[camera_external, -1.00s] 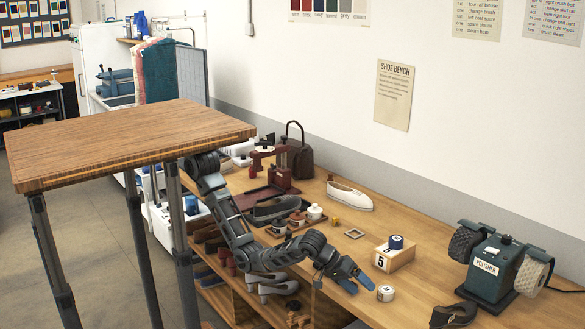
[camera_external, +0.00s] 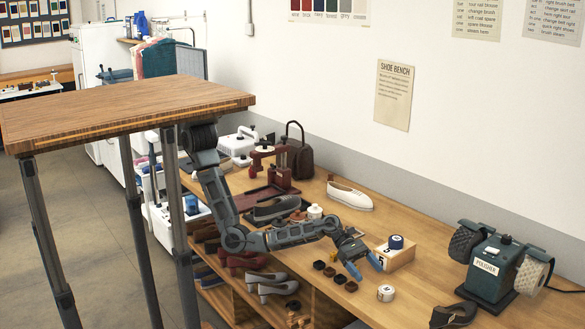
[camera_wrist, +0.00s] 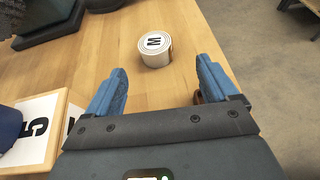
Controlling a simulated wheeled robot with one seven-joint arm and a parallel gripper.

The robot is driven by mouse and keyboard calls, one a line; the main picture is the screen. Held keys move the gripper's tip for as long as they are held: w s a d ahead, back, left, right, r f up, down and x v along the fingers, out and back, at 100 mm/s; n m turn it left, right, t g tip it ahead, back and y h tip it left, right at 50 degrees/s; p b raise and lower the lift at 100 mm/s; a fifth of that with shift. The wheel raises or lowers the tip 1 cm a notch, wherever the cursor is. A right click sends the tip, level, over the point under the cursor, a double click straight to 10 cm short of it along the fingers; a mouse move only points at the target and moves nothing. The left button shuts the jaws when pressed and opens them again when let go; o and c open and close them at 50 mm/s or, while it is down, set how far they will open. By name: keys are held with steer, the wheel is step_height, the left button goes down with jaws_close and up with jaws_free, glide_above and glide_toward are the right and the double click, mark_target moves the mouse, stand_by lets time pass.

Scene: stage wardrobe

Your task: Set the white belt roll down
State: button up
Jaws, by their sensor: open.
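The white belt roll (camera_external: 386,293) stands on the wooden bench near its front edge.
A wooden box (camera_external: 401,261) marked 5 bears a dark blue roll (camera_external: 396,242) close behind my gripper. Several small dark pieces (camera_external: 329,271) lie to its left. A green polisher (camera_external: 490,270) and a dark shoe (camera_external: 455,314) stand at right. Bench around the white roll is clear.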

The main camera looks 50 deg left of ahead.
mark_target(384, 287)
steer(key=x, duration=0.4)
steer(key=shift+d+f, duration=0.1)
steer(key=shift+d, duration=0.15)
steer(key=shift+w+b+x, duration=0.2)
steer(key=shift+x, duration=1.15)
steer(key=shift+w+b+x, duration=0.2)
steer(key=shift+x, duration=1.15)
steer(key=shift+c, duration=0.5)
steer(key=c, duration=1.1)
